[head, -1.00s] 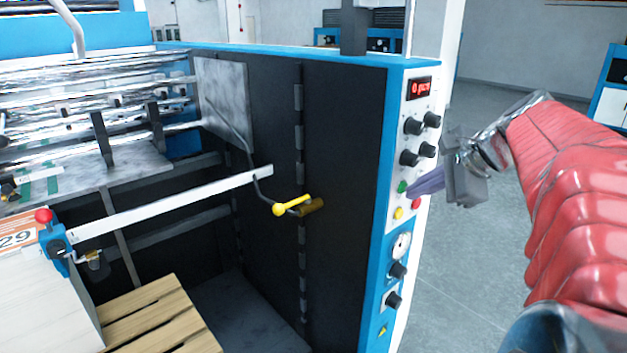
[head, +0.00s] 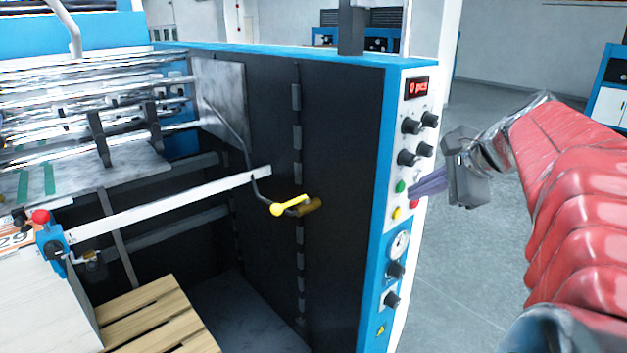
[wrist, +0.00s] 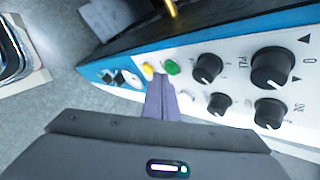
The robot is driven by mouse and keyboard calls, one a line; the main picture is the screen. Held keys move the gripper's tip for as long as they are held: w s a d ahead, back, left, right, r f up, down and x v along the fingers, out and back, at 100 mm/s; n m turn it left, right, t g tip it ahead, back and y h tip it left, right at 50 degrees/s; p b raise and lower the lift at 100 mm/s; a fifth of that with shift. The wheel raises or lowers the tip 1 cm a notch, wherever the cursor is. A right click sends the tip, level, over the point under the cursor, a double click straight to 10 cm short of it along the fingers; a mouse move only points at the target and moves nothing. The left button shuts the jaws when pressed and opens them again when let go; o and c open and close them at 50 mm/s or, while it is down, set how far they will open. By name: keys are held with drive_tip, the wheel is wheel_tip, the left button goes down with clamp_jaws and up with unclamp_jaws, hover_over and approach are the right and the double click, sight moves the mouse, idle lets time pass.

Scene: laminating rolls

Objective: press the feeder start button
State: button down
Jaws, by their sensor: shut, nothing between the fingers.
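The green button (head: 400,187), which I take for the feeder start button, is on the white control panel (head: 399,228) of the blue machine. It also shows in the wrist view (wrist: 172,68), beside the yellow button (wrist: 148,70). My gripper (head: 411,187) is shut and empty, its purple fingers pointing left at the panel. In the head view the tips are just right of the green button. In the wrist view my gripper (wrist: 160,79) ends just below the green and yellow buttons. I cannot tell whether the tips touch the panel.
A red button (head: 414,202) is just below my fingers. Black knobs (head: 408,158) and a red display (head: 417,88) are above, a gauge (head: 399,245) below. A yellow-handled lever (head: 290,206) juts from the machine's dark side. The floor right of the panel is clear.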

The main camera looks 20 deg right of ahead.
drive_tip(key=shift+s+d, duration=0.1)
drive_tip(key=shift+s, duration=0.2)
